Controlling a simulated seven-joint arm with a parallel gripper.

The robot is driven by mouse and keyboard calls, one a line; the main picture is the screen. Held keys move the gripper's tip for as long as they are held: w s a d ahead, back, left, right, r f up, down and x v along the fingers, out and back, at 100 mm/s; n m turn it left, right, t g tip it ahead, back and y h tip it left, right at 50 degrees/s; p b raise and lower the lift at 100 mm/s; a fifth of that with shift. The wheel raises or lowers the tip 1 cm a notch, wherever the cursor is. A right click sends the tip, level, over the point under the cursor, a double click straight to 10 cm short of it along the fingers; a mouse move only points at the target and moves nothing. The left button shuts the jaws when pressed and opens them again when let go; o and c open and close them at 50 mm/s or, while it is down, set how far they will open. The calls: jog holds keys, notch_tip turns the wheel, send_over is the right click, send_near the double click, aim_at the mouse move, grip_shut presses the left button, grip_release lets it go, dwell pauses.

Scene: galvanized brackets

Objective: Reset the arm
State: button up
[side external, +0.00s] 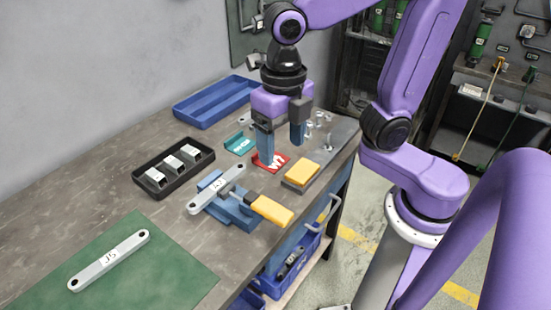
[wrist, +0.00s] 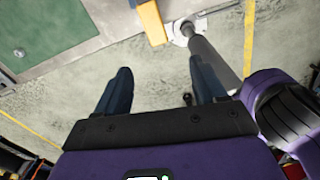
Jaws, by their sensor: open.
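My gripper (side external: 281,140) hangs over the workbench, fingers pointing down and apart, with nothing between them. It is above the area of the red marked piece (side external: 270,161) and the teal marked piece (side external: 240,143). In the wrist view my gripper (wrist: 158,72) also shows two separated dark fingers, with only floor between them. A grey flat bracket (side external: 216,190) lies across a blue fixture (side external: 238,213) with a yellow handle (side external: 272,210). Another grey bracket marked J5 (side external: 108,261) lies on the green mat (side external: 170,280); the mat's corner shows in the wrist view (wrist: 50,30).
A black tray (side external: 140,177) holds several metal pieces. An empty blue tray (side external: 215,103) stands near the wall. A yellow block (side external: 302,173) and a metal plate with upright bolts (side external: 335,143) are near the bench's right edge. A blue bin (side external: 275,287) sits below the bench.

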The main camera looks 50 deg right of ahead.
jog(key=s+d+f+m, duration=0.2)
jog(key=s+d+m, duration=0.2)
jog(key=m, duration=0.6)
jog(key=s+d+f+m, duration=0.3)
jog(key=s+d+m, duration=0.1)
jog(key=m, duration=0.7)
jog(key=shift+s+d+m, duration=0.3)
jog(key=shift+s+d, duration=0.05)
jog(key=shift+s, duration=0.45)
